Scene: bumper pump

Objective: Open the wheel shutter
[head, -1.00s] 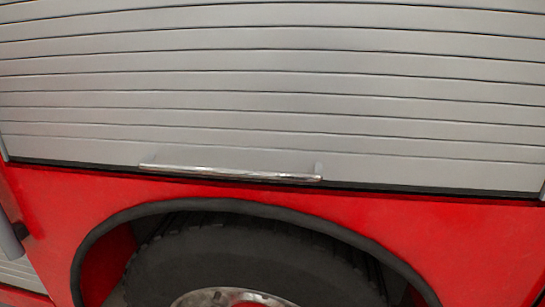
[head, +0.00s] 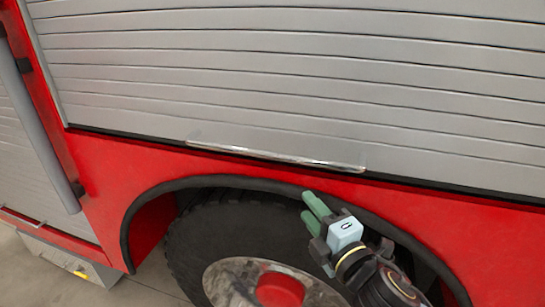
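The wheel shutter (head: 300,80) is a grey slatted roller panel above the wheel, and it is down against the red body. Its metal handle bar (head: 275,157) runs along the bottom edge. My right gripper (head: 308,205) has green fingers that point up and left, with a gap between them and nothing held. In the picture it is below the handle's right half, in front of the wheel arch and apart from the handle. My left gripper is not in view.
The black wheel arch (head: 128,225) and the tyre (head: 190,245) with its red hub (head: 280,290) lie below the shutter. A grey vertical rail (head: 40,130) stands at left beside another slatted panel (head: 15,140). Bare floor (head: 135,290) shows at lower left.

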